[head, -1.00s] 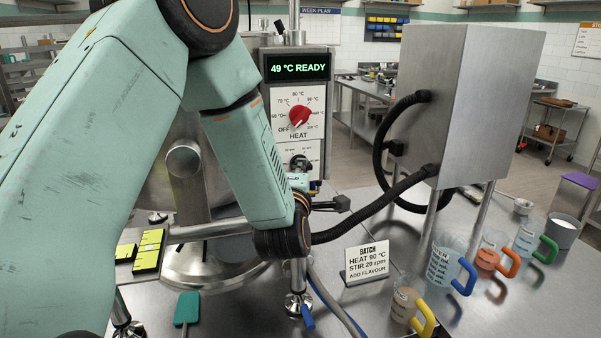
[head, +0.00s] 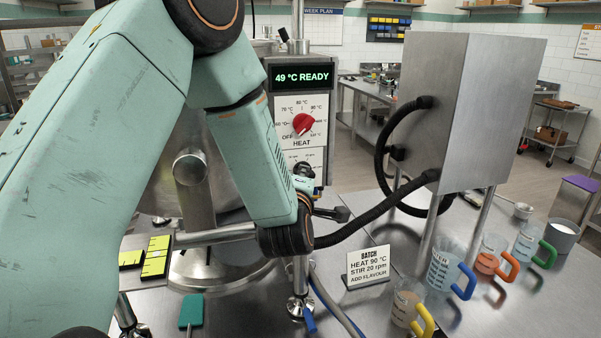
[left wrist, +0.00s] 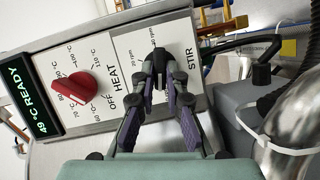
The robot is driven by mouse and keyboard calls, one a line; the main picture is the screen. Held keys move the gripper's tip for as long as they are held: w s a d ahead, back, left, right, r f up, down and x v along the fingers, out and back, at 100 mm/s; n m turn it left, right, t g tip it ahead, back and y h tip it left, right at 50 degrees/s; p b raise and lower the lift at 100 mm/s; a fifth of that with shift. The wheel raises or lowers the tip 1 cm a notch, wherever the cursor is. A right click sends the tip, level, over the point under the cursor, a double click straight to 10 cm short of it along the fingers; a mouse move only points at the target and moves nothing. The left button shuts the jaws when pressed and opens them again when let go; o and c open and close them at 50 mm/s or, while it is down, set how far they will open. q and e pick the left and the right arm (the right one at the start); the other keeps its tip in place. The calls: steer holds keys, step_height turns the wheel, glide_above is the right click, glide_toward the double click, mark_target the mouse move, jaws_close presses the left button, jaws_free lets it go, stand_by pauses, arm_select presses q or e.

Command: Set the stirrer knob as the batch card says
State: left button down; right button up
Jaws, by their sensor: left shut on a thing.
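The black stirrer knob (left wrist: 160,58) sits on the white STIR scale in the left wrist view. My left gripper (left wrist: 160,76) is shut on it, a finger on each side. The fingers hide much of the knob and scale, so I cannot read its setting. In the head view the knob (head: 303,170) is a small dark shape below the HEAT dial, and my forearm hides most of the gripper. The batch card (head: 369,265) reads HEAT 90 °C, STIR 20 rpm, ADD FLAVOUR. My right gripper is not in view.
The red heat knob (head: 303,124) is just above the stirrer scale, under a display (head: 300,74) reading 49 °C READY. A black hose (head: 375,210) runs right to a steel box (head: 470,110). Several jugs with coloured handles, one blue (head: 443,268), stand at right.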

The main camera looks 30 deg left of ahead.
arm_select(q)
steer(key=m+g+y+p, duration=0.1)
steer(key=m+g+p, duration=0.1)
steer(key=m, duration=0.3)
steer(key=d+m+g+y+p, duration=0.1)
steer(key=m+g+p, duration=0.1)
steer(key=m, duration=0.3)
steer(key=m+g+y+p, duration=0.2)
steer(key=m+g, duration=0.2)
steer(key=m, duration=0.1)
steer(key=shift+w+d+f, duration=0.1)
steer(key=shift+w+d, duration=0.05)
steer(key=shift+w, duration=0.25)
stand_by(0.6)
steer(key=c, duration=1.7)
jaws_free()
steer(key=shift+c, duration=0.2)
steer(key=o, duration=0.4)
steer(key=shift+w+r, duration=0.1)
steer(key=shift+r, duration=0.15)
steer(key=shift+c, duration=0.2)
